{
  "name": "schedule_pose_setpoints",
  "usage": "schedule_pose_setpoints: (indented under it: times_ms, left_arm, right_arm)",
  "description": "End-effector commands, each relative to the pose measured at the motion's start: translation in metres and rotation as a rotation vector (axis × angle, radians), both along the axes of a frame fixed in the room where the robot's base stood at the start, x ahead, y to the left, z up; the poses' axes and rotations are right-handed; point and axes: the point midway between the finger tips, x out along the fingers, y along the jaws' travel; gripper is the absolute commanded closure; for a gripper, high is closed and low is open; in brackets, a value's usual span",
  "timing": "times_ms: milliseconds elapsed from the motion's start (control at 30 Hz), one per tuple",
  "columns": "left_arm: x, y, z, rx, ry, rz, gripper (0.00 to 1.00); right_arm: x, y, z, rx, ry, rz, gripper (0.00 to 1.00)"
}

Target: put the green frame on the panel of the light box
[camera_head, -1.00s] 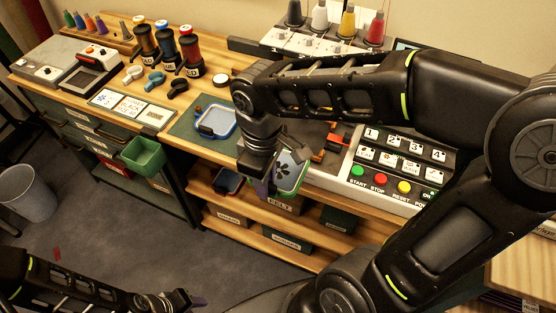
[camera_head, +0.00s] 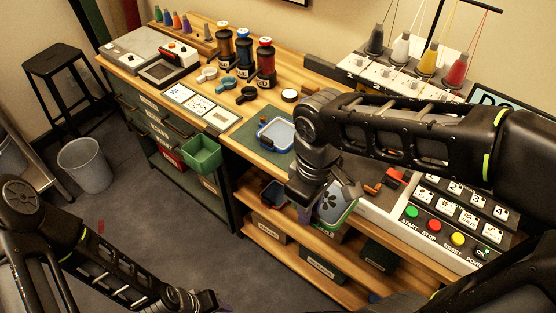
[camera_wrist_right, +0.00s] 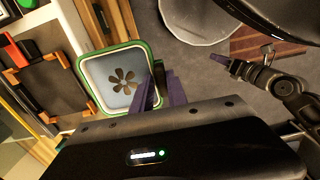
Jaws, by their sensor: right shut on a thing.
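The green frame (camera_head: 338,203) has a rounded green rim, a pale sheet and a dark flower cut-out. My right gripper (camera_head: 322,204) is shut on its edge and holds it tilted in front of the table edge, above the lower shelves. In the right wrist view the green frame (camera_wrist_right: 118,82) shows nearly face-on, with the purple fingertips (camera_wrist_right: 168,90) at its right side.
A blue-rimmed frame (camera_head: 276,134) lies on a green mat. A green bin (camera_head: 203,155) juts from the table front. A button panel (camera_head: 440,238) is at right.

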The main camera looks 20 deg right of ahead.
Motion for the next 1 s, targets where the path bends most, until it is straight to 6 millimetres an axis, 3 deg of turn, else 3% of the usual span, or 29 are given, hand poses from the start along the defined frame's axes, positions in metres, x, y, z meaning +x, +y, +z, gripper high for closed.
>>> schedule_pose_setpoints:
  times_ms: [167, 400, 533, 700, 1000]
  left_arm:
    - [0.000, 0.000, 0.000, 0.000, 0.000, 0.000, 0.64]
    - [0.000, 0.000, 0.000, 0.000, 0.000, 0.000, 0.64]
    - [0.000, 0.000, 0.000, 0.000, 0.000, 0.000, 0.64]
    - [0.000, 0.000, 0.000, 0.000, 0.000, 0.000, 0.64]
    - [0.000, 0.000, 0.000, 0.000, 0.000, 0.000, 0.64]
  right_arm:
    - [0.044, 0.000, 0.008, 0.015, 0.002, -0.111, 1.00]
    - [0.142, -0.011, 0.007, 0.017, 0.009, -0.399, 1.00]
    - [0.181, -0.019, 0.000, 0.006, 0.005, -0.526, 1.00]
    - [0.200, -0.025, -0.004, -0.002, 0.001, -0.593, 1.00]
    - [0.200, -0.025, -0.004, -0.003, 0.000, -0.593, 1.00]
